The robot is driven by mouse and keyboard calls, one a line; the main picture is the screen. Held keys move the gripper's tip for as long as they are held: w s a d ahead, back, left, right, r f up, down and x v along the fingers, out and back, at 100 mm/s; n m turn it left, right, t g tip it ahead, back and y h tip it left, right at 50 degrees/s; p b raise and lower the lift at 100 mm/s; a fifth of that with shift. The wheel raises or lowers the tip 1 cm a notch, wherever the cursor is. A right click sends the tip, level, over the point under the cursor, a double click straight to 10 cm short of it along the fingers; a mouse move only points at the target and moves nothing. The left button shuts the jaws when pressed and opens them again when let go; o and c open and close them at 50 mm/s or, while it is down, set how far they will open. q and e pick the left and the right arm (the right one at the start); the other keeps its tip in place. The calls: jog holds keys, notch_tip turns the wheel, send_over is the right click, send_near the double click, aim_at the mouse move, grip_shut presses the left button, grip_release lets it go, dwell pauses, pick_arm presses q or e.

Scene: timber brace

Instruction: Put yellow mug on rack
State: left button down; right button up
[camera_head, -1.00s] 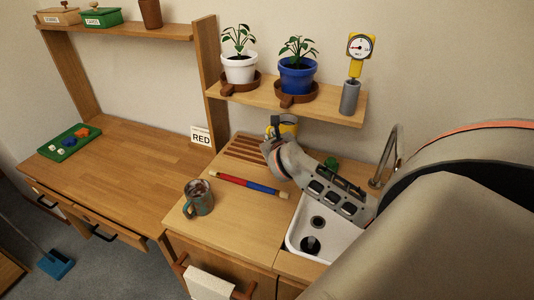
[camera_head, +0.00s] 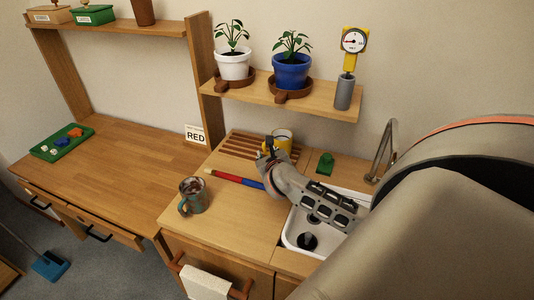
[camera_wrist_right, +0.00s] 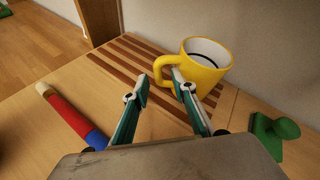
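The yellow mug (camera_head: 284,137) stands upright at the right end of the slatted wooden rack (camera_head: 238,146), near the wall. In the right wrist view the mug (camera_wrist_right: 207,72) shows its open top, with its handle towards my gripper. It appears to rest on the slats (camera_wrist_right: 128,58), though its base is partly hidden by a finger. My right gripper (camera_wrist_right: 160,84) is open, its fingertips apart near the handle. In the head view the right gripper (camera_head: 267,150) is just in front of the mug. My left gripper is not in view.
A red-and-blue rod (camera_head: 236,180) lies before the rack, and a grey-green mug (camera_head: 193,195) stands further forward. A green knobbed object (camera_head: 325,163) sits behind the sink (camera_head: 292,238). A shelf (camera_head: 325,101) with plants and a gauge overhangs the back.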

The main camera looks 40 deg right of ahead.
jog(key=shift+s+a, duration=0.1)
jog(key=shift+s, duration=0.05)
jog(key=v, duration=1.1)
jog(key=shift+s+a+r+p, duration=0.15)
jog(key=shift+s+r+p, duration=0.15)
jog(key=shift+p, duration=0.1)
